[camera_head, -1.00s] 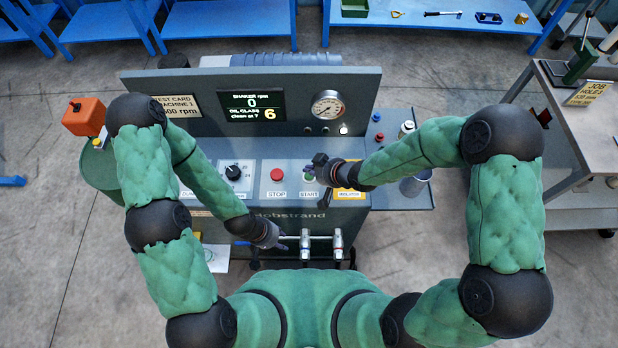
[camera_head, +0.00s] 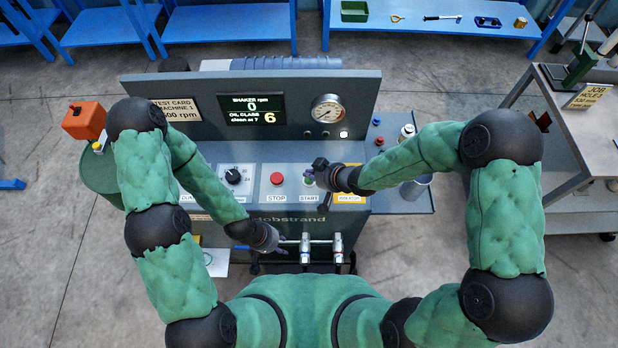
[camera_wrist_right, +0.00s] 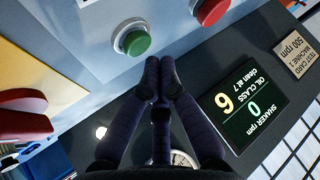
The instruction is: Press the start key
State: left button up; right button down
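The green start key (camera_wrist_right: 134,40) is a round button in a metal ring on the console's light panel. In the head view the start key (camera_head: 308,180) is partly seen beside my right gripper (camera_head: 318,172), above the START label. In the right wrist view my right gripper (camera_wrist_right: 158,66) has its dark fingertips together with nothing between them. The tips are just beside the key in the picture; I cannot tell whether they touch it. My left gripper (camera_head: 276,243) hangs by the console's front, below the STOP label; its finger opening is unclear.
The red stop button (camera_head: 277,179) is left of the start key, and a dark dial (camera_head: 232,176) farther left. A display (camera_head: 251,109) reads shaker rpm 0 and oil class 6. A yellow isolator plate (camera_head: 350,197) is to the right. Taps (camera_head: 306,247) project from the front.

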aim_at(311, 181)
jog(key=shift+f, duration=0.2)
dwell(0.4)
jog(key=shift+f+b, duration=0.25)
jog(key=shift+b, duration=0.05)
jog(key=shift+f+b, duration=0.3)
jog(key=shift+f, duration=0.1)
dwell(0.7)
jog(key=shift+r, duration=0.1)
dwell(0.3)
jog(key=shift+r+p, duration=0.75)
jog(key=shift+p, duration=0.05)
notch_tip(311, 181, up, 5)
jog(key=p, duration=0.4)
jog(key=shift+r+p, duration=0.1)
jog(key=shift+p, duration=0.2)
